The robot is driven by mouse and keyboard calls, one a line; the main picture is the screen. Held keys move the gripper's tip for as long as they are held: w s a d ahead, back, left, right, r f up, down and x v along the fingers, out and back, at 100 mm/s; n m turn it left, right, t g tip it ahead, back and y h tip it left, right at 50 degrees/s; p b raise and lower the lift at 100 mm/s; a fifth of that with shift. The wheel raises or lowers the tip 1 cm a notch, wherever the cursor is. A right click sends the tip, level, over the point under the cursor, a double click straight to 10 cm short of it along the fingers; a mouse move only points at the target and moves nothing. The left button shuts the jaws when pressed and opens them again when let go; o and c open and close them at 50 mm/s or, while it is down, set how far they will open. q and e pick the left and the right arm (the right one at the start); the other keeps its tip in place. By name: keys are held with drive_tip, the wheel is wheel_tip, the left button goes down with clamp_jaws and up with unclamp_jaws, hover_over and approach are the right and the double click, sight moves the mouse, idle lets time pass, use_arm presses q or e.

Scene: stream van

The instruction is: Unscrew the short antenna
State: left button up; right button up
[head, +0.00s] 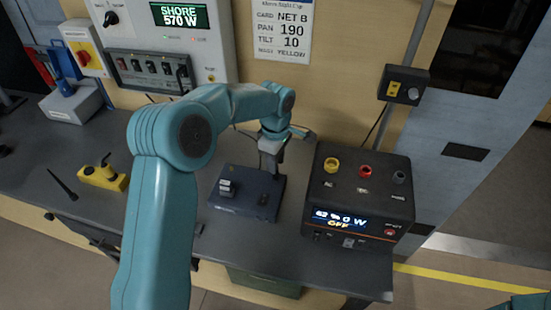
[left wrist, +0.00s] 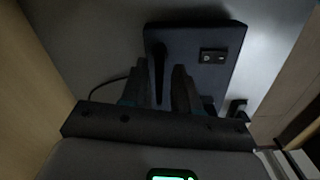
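The short antenna (left wrist: 158,68) is a black stub on a dark blue box (head: 238,207). In the left wrist view it stands between the two fingers of my left gripper (left wrist: 158,82), with a visible gap on each side. The box also shows in that view (left wrist: 204,74). In the head view my left gripper (head: 271,168) is over the right part of the box and the antenna is mostly hidden there. My right gripper is out of view; only a teal bit of my right arm shows at the bottom right corner.
A black power unit (head: 358,195) with coloured knobs stands close right of the box. A yellow device (head: 103,177) and a long thin black rod (head: 62,184) lie on the grey bench (head: 130,225) to the left. A panel (head: 165,45) hangs on the wall behind.

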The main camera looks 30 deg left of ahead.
use_arm(q)
drive_tip(key=shift+m, duration=0.8)
drive_tip(key=shift+m+p, duration=0.4)
drive_tip(key=shift+m, duration=0.7)
clamp_jaws()
